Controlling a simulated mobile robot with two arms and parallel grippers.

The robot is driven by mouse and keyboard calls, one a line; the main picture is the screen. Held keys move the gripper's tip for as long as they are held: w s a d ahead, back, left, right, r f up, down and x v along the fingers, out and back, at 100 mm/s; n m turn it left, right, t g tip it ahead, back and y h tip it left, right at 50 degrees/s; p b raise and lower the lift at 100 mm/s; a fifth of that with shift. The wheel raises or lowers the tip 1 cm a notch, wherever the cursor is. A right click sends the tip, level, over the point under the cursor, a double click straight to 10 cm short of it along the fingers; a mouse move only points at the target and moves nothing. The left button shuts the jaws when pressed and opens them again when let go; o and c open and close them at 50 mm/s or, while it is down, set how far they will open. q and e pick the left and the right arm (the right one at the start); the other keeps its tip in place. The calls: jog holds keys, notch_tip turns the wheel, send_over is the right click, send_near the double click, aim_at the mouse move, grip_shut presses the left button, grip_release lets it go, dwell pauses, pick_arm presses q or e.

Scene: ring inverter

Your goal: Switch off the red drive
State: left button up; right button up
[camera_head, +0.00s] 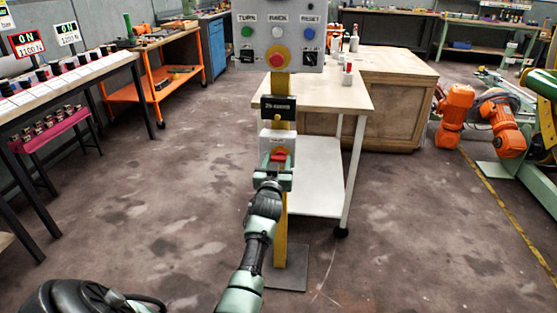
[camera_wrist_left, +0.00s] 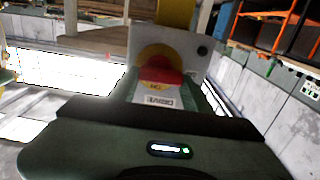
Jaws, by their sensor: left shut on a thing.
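A red switch handle (camera_head: 279,154) sits on a small white box (camera_head: 277,139) on a yellow post (camera_head: 281,240). In the left wrist view the red handle (camera_wrist_left: 160,72) stands in front of a yellow disc (camera_wrist_left: 161,53), above a label that seems to read DRIVE (camera_wrist_left: 158,101), upside down. My left gripper (camera_head: 273,169) is at this box, shut on the red handle. Its fingers hide part of the handle and the lower box, so the handle's exact angle is hard to tell. My right gripper is not in view.
Above is a grey panel (camera_head: 279,45) marked TURN, RACK and RESET with a red stop button (camera_head: 277,60), and a black plate (camera_head: 278,108). A wooden-topped table (camera_head: 325,92) stands behind the post. Orange robot arms (camera_head: 455,112) are at right. The floor either side is clear.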

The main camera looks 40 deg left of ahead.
pick_arm(q)
jog(key=shift+f, duration=0.1)
jog(key=o, duration=1.4)
jog(key=shift+c, duration=0.2)
jog(key=shift+s+d, duration=0.15)
jog(key=shift+s, duration=0.05)
jog(key=p+v, duration=0.1)
jog(key=v, duration=0.6)
jog(key=shift+s, duration=0.15)
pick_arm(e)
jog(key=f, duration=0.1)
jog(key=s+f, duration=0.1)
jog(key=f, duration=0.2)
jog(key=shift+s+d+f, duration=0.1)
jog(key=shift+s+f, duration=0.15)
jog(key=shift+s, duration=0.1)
pick_arm(q)
jog(key=shift+d, duration=0.1)
